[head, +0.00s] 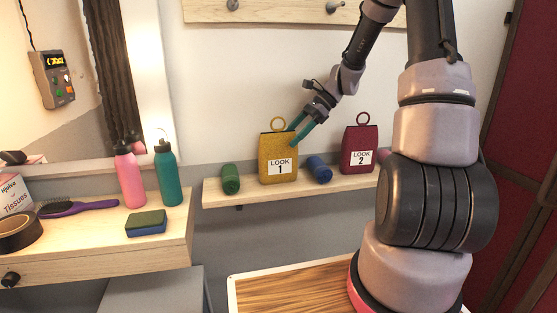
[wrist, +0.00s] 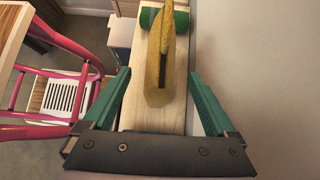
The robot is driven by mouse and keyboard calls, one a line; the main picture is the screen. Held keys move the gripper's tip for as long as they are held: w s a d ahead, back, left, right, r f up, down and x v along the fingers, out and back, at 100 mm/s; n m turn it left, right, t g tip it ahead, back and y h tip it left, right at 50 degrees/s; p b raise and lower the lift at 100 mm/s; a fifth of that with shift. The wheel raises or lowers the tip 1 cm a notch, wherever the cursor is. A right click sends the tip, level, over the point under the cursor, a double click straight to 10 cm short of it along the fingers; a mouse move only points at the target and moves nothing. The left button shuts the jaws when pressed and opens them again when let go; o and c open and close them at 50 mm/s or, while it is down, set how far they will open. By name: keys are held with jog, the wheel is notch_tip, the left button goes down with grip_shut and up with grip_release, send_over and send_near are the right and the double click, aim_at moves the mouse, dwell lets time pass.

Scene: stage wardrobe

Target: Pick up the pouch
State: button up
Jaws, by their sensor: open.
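Two pouches stand upright on a narrow wall shelf. The yellow pouch (head: 268,157), labelled LOOK 1, has a ring on top. The dark red pouch (head: 352,158), labelled LOOK 2, stands to its right. My gripper (head: 294,132) is open at the yellow pouch's upper right edge, its teal fingers slanting down and left. In the wrist view my gripper (wrist: 160,73) has one finger on each side of the yellow pouch (wrist: 157,90), seen nearly edge-on from above, with a gap on both sides. The red pouch is outside the wrist view.
On the shelf (head: 230,194), a green roll (head: 230,179) lies left of the yellow pouch and a blue roll (head: 319,169) right of it. The wall is close behind. A left counter holds pink (head: 129,178) and teal (head: 168,177) bottles. A pink chair (wrist: 45,92) shows below.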

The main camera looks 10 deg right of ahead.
aim_at(279, 149)
jog(key=x, duration=0.6)
jog(key=shift+a+f, duration=0.1)
jog(key=shift+a, duration=0.15)
grip_shut()
